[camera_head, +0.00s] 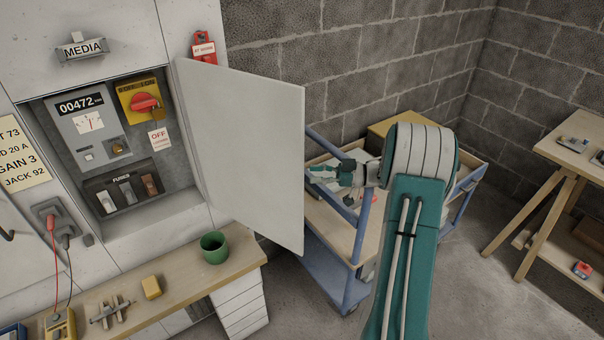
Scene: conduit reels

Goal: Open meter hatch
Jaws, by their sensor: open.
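The meter hatch door (245,150) is a pale flat panel, swung wide out to the right of its recess. The recess (165,215) is exposed, showing a counter reading 00472 (80,104) above a dial, a red rotary switch (146,103) on a yellow plate, an OFF tag (159,138) and a fuse row (127,191). My gripper (318,174) is to the right of the door's free edge, over the trolley. It is open; its fingertips are small and partly unclear here. I see no contact with the door.
A blue-framed trolley (351,240) stands behind the door and under my arm.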

